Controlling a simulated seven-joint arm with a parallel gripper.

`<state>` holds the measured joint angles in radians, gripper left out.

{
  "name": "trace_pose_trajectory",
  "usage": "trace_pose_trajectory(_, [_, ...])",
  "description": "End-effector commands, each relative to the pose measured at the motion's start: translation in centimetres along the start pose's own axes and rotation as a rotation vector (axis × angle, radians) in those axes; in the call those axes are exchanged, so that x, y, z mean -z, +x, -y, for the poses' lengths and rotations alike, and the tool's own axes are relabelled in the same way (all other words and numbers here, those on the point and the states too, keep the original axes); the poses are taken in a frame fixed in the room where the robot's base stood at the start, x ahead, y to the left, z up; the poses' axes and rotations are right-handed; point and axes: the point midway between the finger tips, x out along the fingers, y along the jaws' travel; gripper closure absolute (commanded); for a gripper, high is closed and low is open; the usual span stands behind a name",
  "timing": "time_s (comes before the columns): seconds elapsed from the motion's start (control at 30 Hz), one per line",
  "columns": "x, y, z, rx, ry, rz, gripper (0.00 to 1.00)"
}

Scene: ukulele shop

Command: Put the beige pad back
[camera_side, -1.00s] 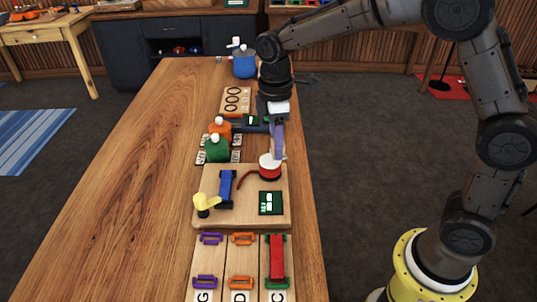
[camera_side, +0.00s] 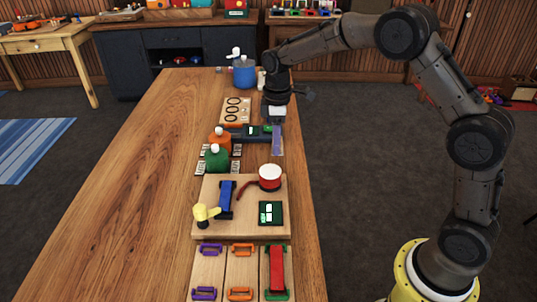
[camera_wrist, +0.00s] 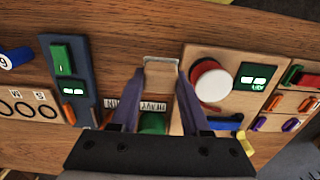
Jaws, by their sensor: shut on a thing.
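My gripper (camera_side: 277,143) hangs over the right side of the table, beside the right end of a dark station. In the wrist view its two purple fingers (camera_wrist: 160,88) are closed on a beige pad (camera_wrist: 161,73) with a greyish top edge. The pad sits between the fingertips. In the side view the fingers mostly hide the pad. I cannot tell whether its lower edge touches the table.
A wooden board (camera_side: 245,222) in front carries a red-and-white round pot (camera_side: 270,177), blue and yellow pieces and a green display. Green (camera_side: 217,158) and orange (camera_side: 219,139) bottles stand left of my gripper. The dark station (camera_side: 240,133) is close by. The table's left side is clear.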

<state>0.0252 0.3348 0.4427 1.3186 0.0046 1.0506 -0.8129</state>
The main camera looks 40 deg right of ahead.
Motion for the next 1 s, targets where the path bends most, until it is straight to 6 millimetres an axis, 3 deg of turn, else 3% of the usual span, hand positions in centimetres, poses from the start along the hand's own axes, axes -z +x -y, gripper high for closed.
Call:
trace_pose_trajectory(0.2, [1.6, 2.5, -1.6, -0.002, 0.000, -0.002, 0.98])
trace_pose_trajectory(0.4, [2.1, 3.5, -2.2, -0.001, 0.000, -0.001, 0.98])
trace_pose_trajectory(0.6, [2.1, 6.2, -2.2, 0.000, 0.000, 0.000, 0.98])
trace_pose_trajectory(1.0, [2.1, 6.8, -2.2, -0.001, 0.000, -0.001, 0.98])
